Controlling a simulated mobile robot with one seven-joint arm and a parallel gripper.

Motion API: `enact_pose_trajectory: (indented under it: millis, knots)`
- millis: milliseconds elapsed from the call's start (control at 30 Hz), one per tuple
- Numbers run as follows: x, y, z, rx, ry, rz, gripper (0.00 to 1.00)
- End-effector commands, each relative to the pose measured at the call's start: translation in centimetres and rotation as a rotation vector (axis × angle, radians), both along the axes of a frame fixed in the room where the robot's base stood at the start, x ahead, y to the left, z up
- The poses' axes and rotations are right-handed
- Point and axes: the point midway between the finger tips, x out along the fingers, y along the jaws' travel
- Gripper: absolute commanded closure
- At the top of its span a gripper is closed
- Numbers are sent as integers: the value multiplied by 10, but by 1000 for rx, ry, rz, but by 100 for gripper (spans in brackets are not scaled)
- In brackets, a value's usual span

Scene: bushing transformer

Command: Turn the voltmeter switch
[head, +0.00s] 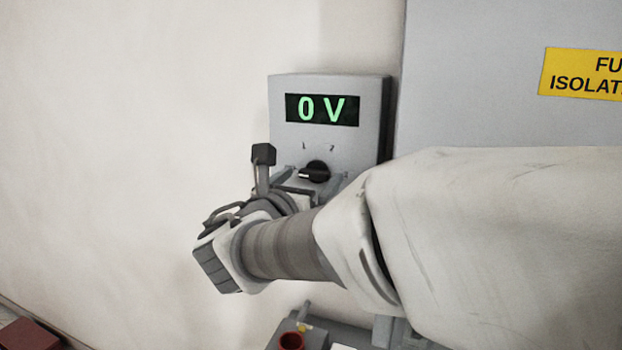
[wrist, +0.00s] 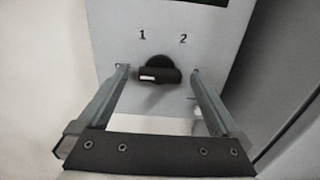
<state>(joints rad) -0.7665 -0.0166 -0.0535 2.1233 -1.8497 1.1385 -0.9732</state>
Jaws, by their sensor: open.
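The voltmeter (head: 281,132) is a grey box on the wall with a green "0 V" display (head: 322,110). Its black rotary switch (head: 316,171) sits below the display, under the marks 1 and 2. In the wrist view the switch (wrist: 159,72) has its handle lying roughly level, with a white mark at its left end. My gripper (wrist: 160,71) is open, with one finger on each side of the switch. A gap shows between each finger and the handle. In the head view my arm hides the lower part of the voltmeter.
A large grey cabinet (head: 480,90) with a yellow label (head: 585,74) stands right of the voltmeter. Below is a grey unit with a red round part (head: 291,340). The wall to the left is bare.

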Motion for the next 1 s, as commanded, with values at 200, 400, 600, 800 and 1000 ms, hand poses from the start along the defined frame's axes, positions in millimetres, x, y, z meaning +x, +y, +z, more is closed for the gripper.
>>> enact_pose_trajectory:
  millis: [200, 400, 600, 800, 1000]
  knots:
    - [11, -4, 0, 0, 0, 0, 0]
    - [11, -4, 0, 0, 0, 0, 0]
    - [10, -4, 0, 0, 0, 0, 32]
    - [10, -4, 0, 0, 0, 0, 68]
    - [10, -4, 0, 2, -1, 0, 86]
